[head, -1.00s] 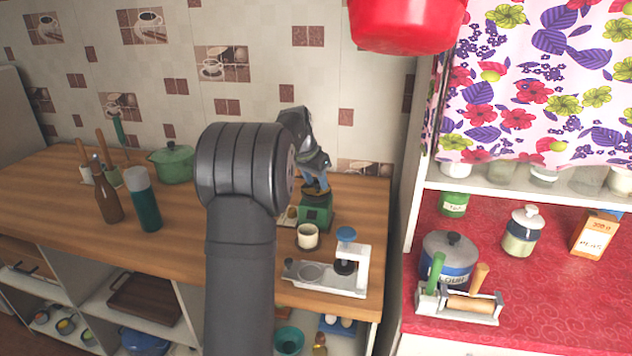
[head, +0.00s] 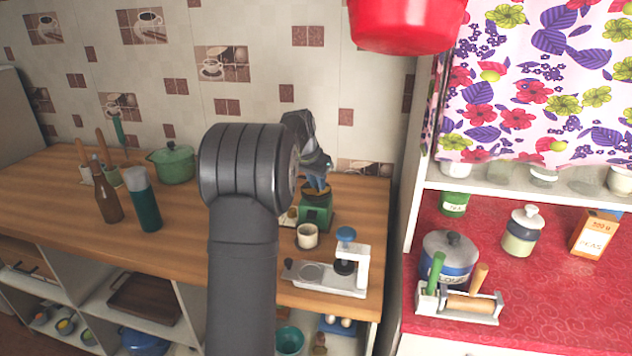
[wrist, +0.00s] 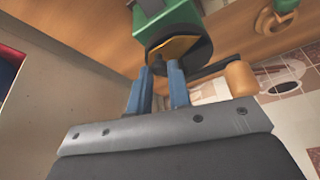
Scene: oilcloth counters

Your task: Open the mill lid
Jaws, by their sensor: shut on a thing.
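The mill (head: 316,217) is a green box with a dark, round top, standing on the wooden counter near its right end. It also shows upside down at the top of the wrist view (wrist: 165,18). Its lid (wrist: 176,48) looks like a brass-coloured piece in the dark round top. My gripper (head: 318,187) points down over the mill. In the wrist view its two blue fingers (wrist: 161,70) reach the lid with a narrow gap between them, shut on it. The fingertips' exact contact is partly hidden. A crank with a wooden knob (wrist: 240,78) sticks out sideways.
The cupboard side is close on the right.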

